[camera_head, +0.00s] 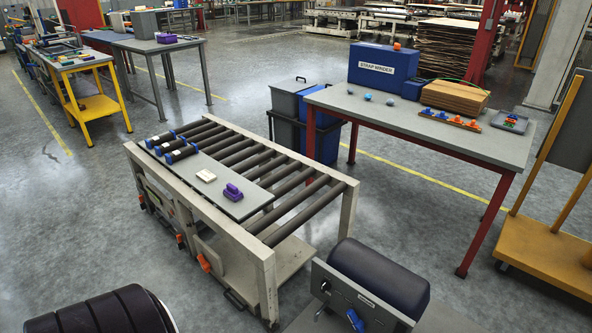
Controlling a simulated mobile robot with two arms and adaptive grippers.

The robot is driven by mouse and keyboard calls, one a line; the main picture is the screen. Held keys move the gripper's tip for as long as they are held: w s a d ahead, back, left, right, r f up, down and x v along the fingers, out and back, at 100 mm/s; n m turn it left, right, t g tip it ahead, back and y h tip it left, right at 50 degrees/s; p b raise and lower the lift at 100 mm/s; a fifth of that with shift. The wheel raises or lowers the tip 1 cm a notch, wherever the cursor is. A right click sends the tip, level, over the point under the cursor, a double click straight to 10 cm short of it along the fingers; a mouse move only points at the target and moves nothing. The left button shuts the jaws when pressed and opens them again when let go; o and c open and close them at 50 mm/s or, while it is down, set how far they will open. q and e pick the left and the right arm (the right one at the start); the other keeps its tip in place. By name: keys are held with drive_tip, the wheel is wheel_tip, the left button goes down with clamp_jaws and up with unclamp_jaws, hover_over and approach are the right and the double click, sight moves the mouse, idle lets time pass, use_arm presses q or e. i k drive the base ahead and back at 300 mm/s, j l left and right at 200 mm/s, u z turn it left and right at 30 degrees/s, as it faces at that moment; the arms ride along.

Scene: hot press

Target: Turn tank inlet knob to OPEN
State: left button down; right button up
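A dark blue-black horizontal tank (378,278) sits at the bottom right on a grey stand. A grey panel (345,292) is fixed along its front left side. A small black knob (325,286) is on the panel's upper left part. A blue knob or handle (355,320) is at the panel's lower part, near the bottom edge of the picture. A small pale label (367,300) lies between them, too small to read. I cannot tell which knob is the inlet, nor its OPEN mark. Neither of my grippers is in view.
A roller conveyor (262,249) stands left of the tank, bearing a grey plate with a purple item (232,192). A workbench (400,118) with a blue box stands behind. A black ribbed object (105,312) is at the bottom left. Floor between it and the conveyor is clear.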

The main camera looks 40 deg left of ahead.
sight(324, 286)
drive_tip(key=u, duration=1.45)
drive_tip(key=j, duration=0.1)
